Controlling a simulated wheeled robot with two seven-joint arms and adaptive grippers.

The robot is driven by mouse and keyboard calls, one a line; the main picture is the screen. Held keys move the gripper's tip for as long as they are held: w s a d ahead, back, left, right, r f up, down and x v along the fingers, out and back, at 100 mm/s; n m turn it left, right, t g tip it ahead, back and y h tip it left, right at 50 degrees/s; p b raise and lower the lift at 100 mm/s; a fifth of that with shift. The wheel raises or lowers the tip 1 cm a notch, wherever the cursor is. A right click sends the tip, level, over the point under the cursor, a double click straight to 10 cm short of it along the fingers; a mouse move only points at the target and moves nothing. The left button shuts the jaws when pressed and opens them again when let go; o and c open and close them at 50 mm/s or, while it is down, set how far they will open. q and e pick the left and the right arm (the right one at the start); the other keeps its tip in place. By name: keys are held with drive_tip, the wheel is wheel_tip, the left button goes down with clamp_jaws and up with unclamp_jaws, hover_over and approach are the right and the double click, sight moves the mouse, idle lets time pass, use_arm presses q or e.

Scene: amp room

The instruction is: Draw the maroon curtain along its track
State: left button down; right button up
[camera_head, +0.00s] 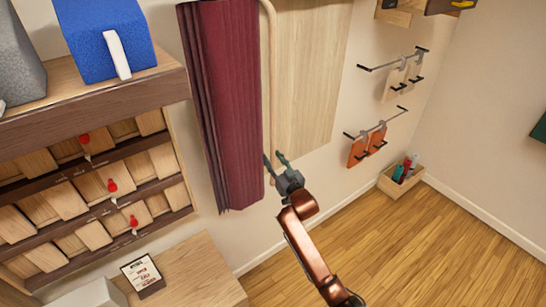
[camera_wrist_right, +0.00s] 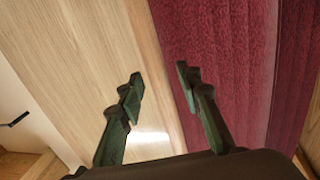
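The maroon curtain (camera_head: 228,100) hangs in gathered folds at the left of a light wooden panel (camera_head: 308,80). A pale wooden strip or rod (camera_head: 270,90) runs down along the curtain's right edge. My right gripper (camera_head: 275,160) is at the curtain's lower right edge, near the strip's lower end. In the right wrist view its two fingers (camera_wrist_right: 160,85) are apart, with nothing clearly held between them. There the curtain (camera_wrist_right: 225,60) fills the right side and the wooden panel (camera_wrist_right: 85,60) the left. Whether a finger touches the curtain or strip cannot be told. My left gripper is not in view.
A wooden rack (camera_head: 90,190) with red-tagged pieces and a shelf with a blue box (camera_head: 105,40) stand left. A small table (camera_head: 195,275) is below. Wall hooks (camera_head: 375,140) and a wooden bin (camera_head: 402,180) are right. The floor at right is clear.

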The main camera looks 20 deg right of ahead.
drive_tip(key=shift+w, duration=0.4)
drive_tip(key=shift+c, duration=0.3)
clamp_jaws()
